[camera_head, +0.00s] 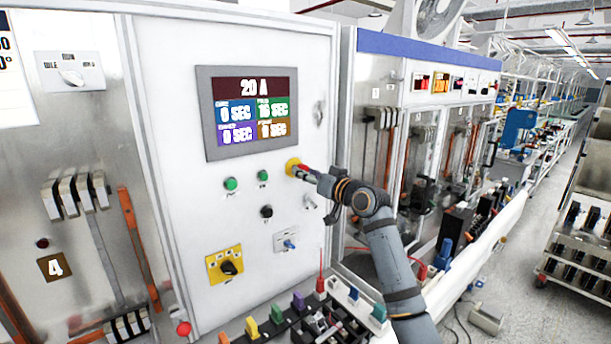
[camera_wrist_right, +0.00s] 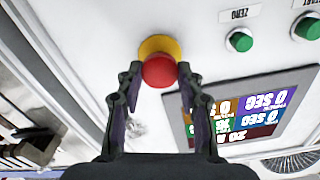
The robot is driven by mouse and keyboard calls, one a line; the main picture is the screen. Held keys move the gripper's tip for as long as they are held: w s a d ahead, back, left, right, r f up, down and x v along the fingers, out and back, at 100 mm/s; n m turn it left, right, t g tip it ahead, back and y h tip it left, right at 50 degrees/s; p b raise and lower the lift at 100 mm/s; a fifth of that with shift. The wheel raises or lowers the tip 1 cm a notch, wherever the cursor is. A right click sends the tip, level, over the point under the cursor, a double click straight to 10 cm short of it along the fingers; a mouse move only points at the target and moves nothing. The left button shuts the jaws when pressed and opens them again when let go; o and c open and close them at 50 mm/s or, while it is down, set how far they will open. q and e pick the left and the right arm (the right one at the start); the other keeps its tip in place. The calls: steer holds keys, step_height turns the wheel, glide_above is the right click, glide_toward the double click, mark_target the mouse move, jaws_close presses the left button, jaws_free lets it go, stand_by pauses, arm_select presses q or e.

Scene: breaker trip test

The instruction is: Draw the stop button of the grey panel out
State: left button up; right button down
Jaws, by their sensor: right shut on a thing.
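The red stop button (camera_wrist_right: 159,71) sits on a yellow ring (camera_wrist_right: 158,45) on the panel, seen upside down in the right wrist view. In the head view the yellow ring (camera_head: 292,167) shows below the screen's right corner, and the gripper covers most of the button. My right gripper (camera_head: 304,171) is at the button, its two fingers on either side of the red head, shut on it. The same gripper (camera_wrist_right: 158,85) shows in the wrist view. The light grey panel (camera_head: 170,90) stands upright. My left gripper is not in view.
A screen (camera_head: 247,112) reads 20 A. Two green buttons (camera_head: 231,184), a black knob (camera_head: 266,211) and a yellow rotary switch (camera_head: 225,264) are nearby on the panel. Several coloured breakers (camera_head: 298,301) stand below.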

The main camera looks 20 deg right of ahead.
steer(key=c, duration=1.3)
jaws_free()
steer(key=o, duration=0.5)
steer(key=shift+s+d+r, duration=0.1)
steer(key=shift+s, duration=0.15)
steer(key=shift+v, duration=5.95)
